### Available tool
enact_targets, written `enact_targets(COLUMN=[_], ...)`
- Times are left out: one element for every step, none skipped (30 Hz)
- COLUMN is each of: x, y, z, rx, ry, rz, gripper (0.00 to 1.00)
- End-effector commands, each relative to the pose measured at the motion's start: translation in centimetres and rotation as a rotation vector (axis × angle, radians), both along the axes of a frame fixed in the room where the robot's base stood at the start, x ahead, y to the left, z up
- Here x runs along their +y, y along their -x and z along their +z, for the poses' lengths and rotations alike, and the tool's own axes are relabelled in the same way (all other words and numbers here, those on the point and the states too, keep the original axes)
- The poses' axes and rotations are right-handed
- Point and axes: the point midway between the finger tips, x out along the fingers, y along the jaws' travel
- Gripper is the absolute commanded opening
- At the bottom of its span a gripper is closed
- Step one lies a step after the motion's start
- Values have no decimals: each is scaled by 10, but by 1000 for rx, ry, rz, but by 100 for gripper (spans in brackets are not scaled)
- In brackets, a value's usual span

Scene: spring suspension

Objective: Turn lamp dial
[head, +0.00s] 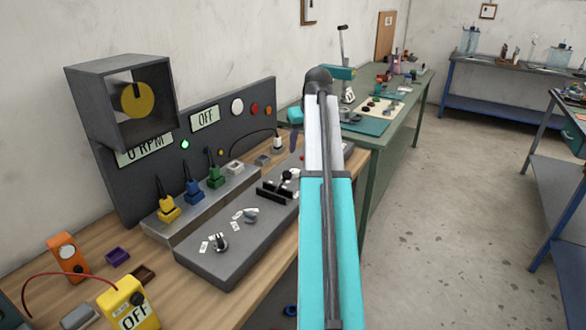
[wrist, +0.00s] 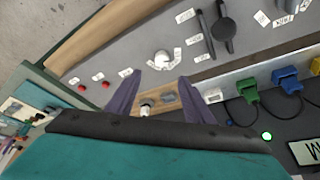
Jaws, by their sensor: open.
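A grey control console (head: 225,265) lies on the wooden bench with several dials and levers. In the wrist view, a round white dial (wrist: 163,59) with small white labels around it sits just beyond the fingertips, roughly centred between them. My gripper (wrist: 162,75) is open and empty, its two purple fingers spread above the console. In the head view, one purple finger (head: 296,140) shows beside my arm, which hides part of the console's far end. A dial with labels (head: 220,242) sits at the console's near end. The labels are too small to read, so I cannot tell which is the lamp dial.
Black levers (wrist: 224,38) stand near the white dial, with red buttons (wrist: 79,88) to its left. Behind the console are yellow (head: 168,207), blue (head: 193,192) and green (head: 215,175) plugs. A dark panel (head: 230,130) rises at the back, its upper display reading OFF.

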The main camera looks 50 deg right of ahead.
Motion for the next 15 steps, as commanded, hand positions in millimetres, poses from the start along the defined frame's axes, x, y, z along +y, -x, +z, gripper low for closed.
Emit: enact_targets(x=[2, 3, 4, 5, 5, 6, 6, 6, 6, 6, 6, 6, 5, 5, 4], y=[-2, -2, -3, -4, -5, -6, -7, -8, -9, -10, -11, -13, -14, -15, -16], z=[0, 0, -1, -2, -2, -4, -5, -7, -9, -11, -13, -17, -20, -23, -27], rx=[0, 0, 0, 0, 0, 0, 0, 0, 0, 0, 1, 1, 2, 2, 1], ry=[0, 0, 0, 0, 0, -1, 0, 0, -1, 0, -1, -1, -1, -1, -1], rz=[3, 4, 6, 8, 8, 9, 10, 11, 11, 12, 12, 12, 12, 12, 12], gripper=[48, 48, 48, 48, 48, 48, 48, 48, 48, 48, 48, 48, 48, 48, 48])
